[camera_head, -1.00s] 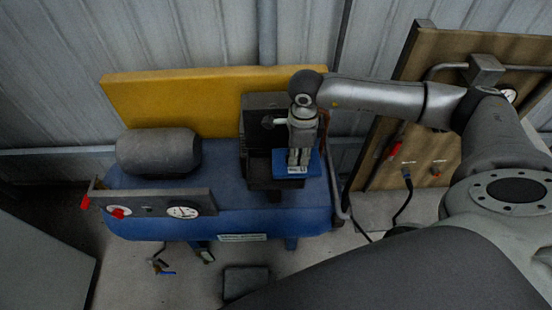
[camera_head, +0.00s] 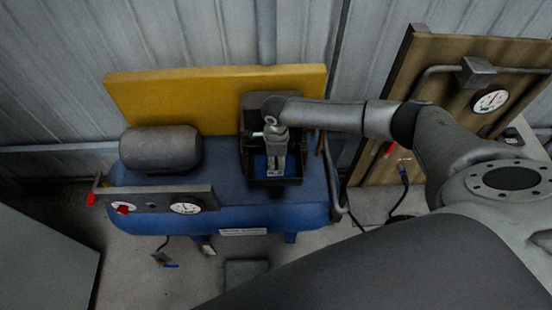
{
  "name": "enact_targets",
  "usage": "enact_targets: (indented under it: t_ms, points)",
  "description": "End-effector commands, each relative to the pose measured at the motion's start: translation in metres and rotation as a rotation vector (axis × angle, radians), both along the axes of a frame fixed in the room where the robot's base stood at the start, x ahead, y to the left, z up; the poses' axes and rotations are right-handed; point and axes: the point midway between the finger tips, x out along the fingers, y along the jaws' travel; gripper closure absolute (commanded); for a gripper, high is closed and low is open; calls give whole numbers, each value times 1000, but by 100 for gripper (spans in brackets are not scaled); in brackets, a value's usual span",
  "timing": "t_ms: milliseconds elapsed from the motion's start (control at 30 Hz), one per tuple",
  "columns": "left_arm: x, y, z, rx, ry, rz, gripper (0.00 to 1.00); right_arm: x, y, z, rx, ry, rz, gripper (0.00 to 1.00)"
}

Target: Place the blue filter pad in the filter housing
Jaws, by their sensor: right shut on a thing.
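The filter housing (camera_head: 247,169) is a dark open box on top of the blue compressor tank. My right gripper (camera_head: 275,173) points down into the housing's opening. It is shut on the blue filter pad (camera_head: 260,163), which shows as small blue patches beside the fingers, inside the housing walls. Most of the pad is hidden by the gripper, and I cannot tell whether it touches the housing floor. My left gripper is not in view.
The blue tank (camera_head: 220,208) carries a grey motor (camera_head: 160,148) and a gauge panel (camera_head: 155,199) at left. A yellow panel (camera_head: 215,95) stands behind. A brown board (camera_head: 430,90) with pipe and gauge (camera_head: 490,101) is at right.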

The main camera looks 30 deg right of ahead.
Motion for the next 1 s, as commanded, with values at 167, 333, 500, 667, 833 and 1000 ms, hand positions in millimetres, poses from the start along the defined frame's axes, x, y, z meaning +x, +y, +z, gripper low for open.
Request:
enact_targets:
  t_ms: [167,333,500,667,833,1000]
  points:
    - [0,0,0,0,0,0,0,0,0,-2,0,-1,1,100]
    - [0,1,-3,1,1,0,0,0,0,-4,1,0,1,100]
    - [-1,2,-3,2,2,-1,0,0,0,-4,1,0,1,71]
    - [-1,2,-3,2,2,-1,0,0,0,-4,1,0,1,65]
    - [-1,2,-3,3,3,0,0,0,0,-4,1,0,1,65]
    - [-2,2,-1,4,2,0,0,1,0,3,1,-3,1,65]
